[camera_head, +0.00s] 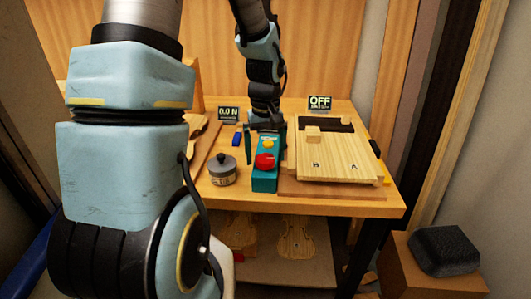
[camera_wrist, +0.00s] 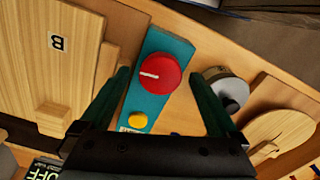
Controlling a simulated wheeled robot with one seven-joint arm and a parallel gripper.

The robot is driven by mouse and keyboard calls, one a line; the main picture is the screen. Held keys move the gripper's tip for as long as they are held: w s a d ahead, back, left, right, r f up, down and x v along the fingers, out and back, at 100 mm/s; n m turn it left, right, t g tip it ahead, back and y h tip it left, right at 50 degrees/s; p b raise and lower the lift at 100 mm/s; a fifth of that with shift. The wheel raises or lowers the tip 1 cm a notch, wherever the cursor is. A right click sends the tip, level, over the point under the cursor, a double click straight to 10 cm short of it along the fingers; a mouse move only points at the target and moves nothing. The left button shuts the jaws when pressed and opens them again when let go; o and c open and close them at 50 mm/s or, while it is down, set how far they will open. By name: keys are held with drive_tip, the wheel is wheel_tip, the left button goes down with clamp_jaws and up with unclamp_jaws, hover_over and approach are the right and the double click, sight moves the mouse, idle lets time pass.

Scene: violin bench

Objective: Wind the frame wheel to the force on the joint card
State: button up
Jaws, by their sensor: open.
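A display (camera_head: 228,113) reading 0.0 N stands at the back of the bench. I cannot make out a frame wheel or a joint card for certain. A teal box (camera_head: 265,183) carries a red knob (camera_head: 265,161) and a yellow button (camera_head: 269,143). In the wrist view the red knob (camera_wrist: 154,73) has a white mark pointing left, and the yellow button (camera_wrist: 138,119) is nearer the gripper. My gripper (camera_head: 265,138) is open and empty above the teal box. In the wrist view its fingers (camera_wrist: 160,78) are spread either side of the box, apart from the knob.
A grey round pot with a black knob (camera_head: 222,170) stands left of the box. On the right lies a pale wooden board (camera_head: 340,171) marked B and A, with a display reading OFF (camera_head: 320,103) behind it. A blue piece (camera_head: 237,138) and wooden parts (camera_head: 200,147) lie at left.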

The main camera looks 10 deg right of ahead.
sight(265, 158)
drive_tip(key=shift+f, duration=0.3)
drive_tip(key=c, duration=1.4)
drive_tip(key=shift+o, duration=0.2)
drive_tip(key=m+p, duration=0.1)
drive_tip(key=m, duration=0.2)
drive_tip(key=shift+r, duration=0.15)
drive_tip(key=shift+m, duration=0.8)
drive_tip(key=o, duration=1.4)
drive_tip(key=shift+c, duration=0.2)
wheel_tip(265, 158, up, 11)
drive_tip(key=b, duration=0.1)
drive_tip(key=shift+f, duration=0.2)
